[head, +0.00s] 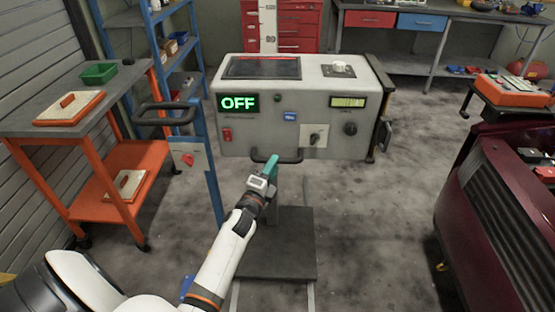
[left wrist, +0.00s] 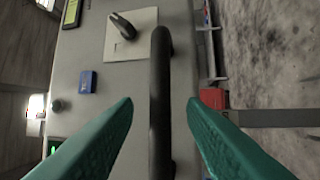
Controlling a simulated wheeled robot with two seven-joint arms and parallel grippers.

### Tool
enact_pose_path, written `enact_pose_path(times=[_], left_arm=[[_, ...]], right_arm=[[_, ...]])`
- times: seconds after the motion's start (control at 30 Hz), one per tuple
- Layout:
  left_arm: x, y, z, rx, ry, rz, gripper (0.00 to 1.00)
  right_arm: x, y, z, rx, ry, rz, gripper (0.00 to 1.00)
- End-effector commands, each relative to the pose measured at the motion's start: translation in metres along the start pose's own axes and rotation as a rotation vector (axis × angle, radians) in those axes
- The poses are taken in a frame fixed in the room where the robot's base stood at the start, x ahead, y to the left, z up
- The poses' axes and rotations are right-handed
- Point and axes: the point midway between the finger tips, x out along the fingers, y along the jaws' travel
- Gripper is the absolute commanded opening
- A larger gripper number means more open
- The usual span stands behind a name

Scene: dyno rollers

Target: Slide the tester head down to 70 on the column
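The tester head (head: 300,125) is a pale grey box with a green "OFF" display, a yellowish display, knobs and a red switch. It sits on a white column (head: 268,30) with a scale; the marks are too small to read surely. A dark bar handle (head: 290,160) runs along the lower front edge of the head. My left gripper (head: 271,160) is at this handle. In the left wrist view, its teal fingers (left wrist: 160,102) are spread, with the handle (left wrist: 160,60) between them and gaps on both sides. My right gripper is not in view.
An orange cart (head: 115,165) with a green bin (head: 99,73) stands on the left, near a blue post with a dark handle (head: 165,112). A dark red machine (head: 495,210) stands on the right. A dark base plate (head: 290,265) lies below the head.

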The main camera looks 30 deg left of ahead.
Motion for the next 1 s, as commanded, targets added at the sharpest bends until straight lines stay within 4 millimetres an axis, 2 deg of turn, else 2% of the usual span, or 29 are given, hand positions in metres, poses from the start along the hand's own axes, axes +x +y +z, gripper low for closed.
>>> enact_pose_path(times=[0.03, 0.2, 0.57, 0.67, 0.8, 1.0], left_arm=[[0.009, 0.001, 0.0, 0.0, 0.0, 0.001, 0.38], [0.027, 0.0, 0.0, -0.001, 0.0, 0.0, 0.38], [0.032, -0.001, 0.0, -0.001, 0.0, -0.001, 0.38], [0.032, -0.001, 0.0, -0.001, 0.0, -0.001, 0.25], [0.032, -0.001, 0.0, -0.001, 0.0, -0.001, 0.02], [0.032, -0.001, 0.0, -0.001, 0.0, -0.002, 0.0]], right_arm=[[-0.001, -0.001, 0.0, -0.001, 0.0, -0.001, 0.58], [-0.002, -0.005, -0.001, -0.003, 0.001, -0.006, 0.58], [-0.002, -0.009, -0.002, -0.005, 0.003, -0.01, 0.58], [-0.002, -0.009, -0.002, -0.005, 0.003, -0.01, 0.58], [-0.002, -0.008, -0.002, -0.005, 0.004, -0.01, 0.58], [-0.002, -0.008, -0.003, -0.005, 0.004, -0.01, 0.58]])
